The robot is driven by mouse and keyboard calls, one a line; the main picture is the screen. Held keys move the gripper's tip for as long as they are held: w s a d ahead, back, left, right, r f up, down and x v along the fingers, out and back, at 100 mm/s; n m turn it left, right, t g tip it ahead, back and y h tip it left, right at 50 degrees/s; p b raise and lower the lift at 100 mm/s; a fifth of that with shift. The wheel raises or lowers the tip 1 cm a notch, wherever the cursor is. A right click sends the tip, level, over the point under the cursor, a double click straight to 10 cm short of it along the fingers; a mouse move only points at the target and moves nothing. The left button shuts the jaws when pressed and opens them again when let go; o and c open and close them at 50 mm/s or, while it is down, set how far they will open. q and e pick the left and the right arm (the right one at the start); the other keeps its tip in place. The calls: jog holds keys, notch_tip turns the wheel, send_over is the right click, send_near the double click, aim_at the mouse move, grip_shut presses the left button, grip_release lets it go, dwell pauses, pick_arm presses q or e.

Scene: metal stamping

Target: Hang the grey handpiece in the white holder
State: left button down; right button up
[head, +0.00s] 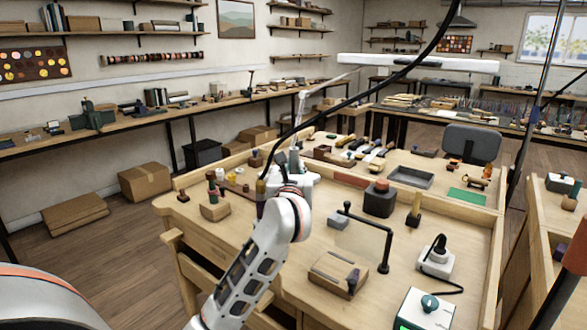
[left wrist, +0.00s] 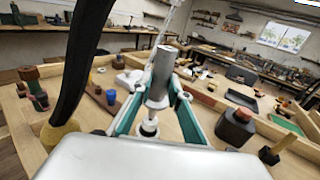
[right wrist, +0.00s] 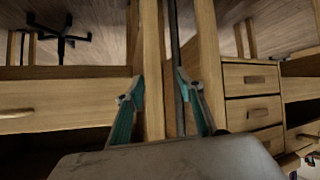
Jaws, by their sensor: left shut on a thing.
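The grey handpiece (left wrist: 160,78) is a metal cylinder with a narrower lower neck, gripped nearly upright between the teal fingers of my left gripper (left wrist: 150,105). In the head view my left gripper (head: 288,168) is over the back left of the bench and the handpiece is hard to make out. A white thing (left wrist: 131,79) is just beyond the fingers; I cannot tell whether it is the white holder. My right gripper (right wrist: 160,108) is open and empty, facing the wooden bench front.
A thick black cable (left wrist: 88,65) with a yellow end passes close left of my left gripper. A dark block with a red-brown top (head: 380,199), a black bent stand (head: 386,240) and a white control box (head: 425,308) stand to the right.

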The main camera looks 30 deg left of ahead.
dwell(0.3)
pick_arm(q)
jog(key=shift+f+b, duration=0.5)
jog(key=shift+f, duration=0.15)
jog(key=shift+f+b, duration=1)
jog(key=shift+f, duration=0.4)
jog(key=shift+f+b, duration=0.95)
jog(key=shift+f, duration=0.65)
jog(key=shift+r, duration=0.1)
